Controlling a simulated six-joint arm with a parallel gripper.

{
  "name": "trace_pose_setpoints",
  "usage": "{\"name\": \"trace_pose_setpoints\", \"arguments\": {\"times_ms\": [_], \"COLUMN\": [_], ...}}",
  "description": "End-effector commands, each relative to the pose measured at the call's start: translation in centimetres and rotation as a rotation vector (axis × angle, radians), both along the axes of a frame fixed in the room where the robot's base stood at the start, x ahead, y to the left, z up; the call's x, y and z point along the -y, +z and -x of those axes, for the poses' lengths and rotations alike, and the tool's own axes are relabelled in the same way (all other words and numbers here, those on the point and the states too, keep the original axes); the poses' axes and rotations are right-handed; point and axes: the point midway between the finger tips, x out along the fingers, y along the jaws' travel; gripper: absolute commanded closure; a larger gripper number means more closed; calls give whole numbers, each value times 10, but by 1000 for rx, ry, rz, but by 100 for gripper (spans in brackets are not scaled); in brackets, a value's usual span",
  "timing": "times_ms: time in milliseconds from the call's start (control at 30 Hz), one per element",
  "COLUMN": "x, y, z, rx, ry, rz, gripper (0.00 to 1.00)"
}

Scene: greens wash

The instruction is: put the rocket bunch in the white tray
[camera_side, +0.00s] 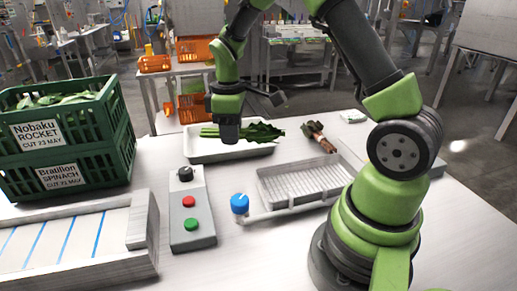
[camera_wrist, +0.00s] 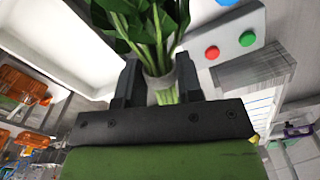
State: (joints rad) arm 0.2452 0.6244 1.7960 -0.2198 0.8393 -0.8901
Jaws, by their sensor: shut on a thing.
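The rocket bunch (camera_side: 262,132) has dark green leaves and pale green stems. My gripper (camera_side: 228,132) is shut on its stems, with the leaves pointing right in the side view. In the wrist view, the bunch (camera_wrist: 145,25) is gripped at a pale band between the two black fingers (camera_wrist: 157,78). The white tray (camera_side: 230,154) lies on the table behind the control box. The bunch is over the tray in the side view, seemingly above it. I cannot tell the exact gap. The white tray also shows at left in the wrist view (camera_wrist: 38,84).
Green crates (camera_side: 62,150) labelled rocket and spinach stand at left. A control box (camera_side: 192,215) with buttons and a blue-capped item (camera_side: 239,204) are in front. A ribbed metal tray (camera_side: 305,183) is at right, with a brown bundle (camera_side: 320,137) behind it.

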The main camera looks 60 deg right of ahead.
Motion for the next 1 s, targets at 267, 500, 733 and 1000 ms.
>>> {"name": "trace_pose_setpoints", "arguments": {"times_ms": [267,500,733,1000], "x": [63,76,75,75], "y": [-33,-63,-96,-133], "z": [-8,-7,-8,-7], "rx": [-2,-5,-1,-2], "ry": [289,362,362,361], "rz": [-1,-4,-1,-1], "gripper": [95,95,95,95]}}
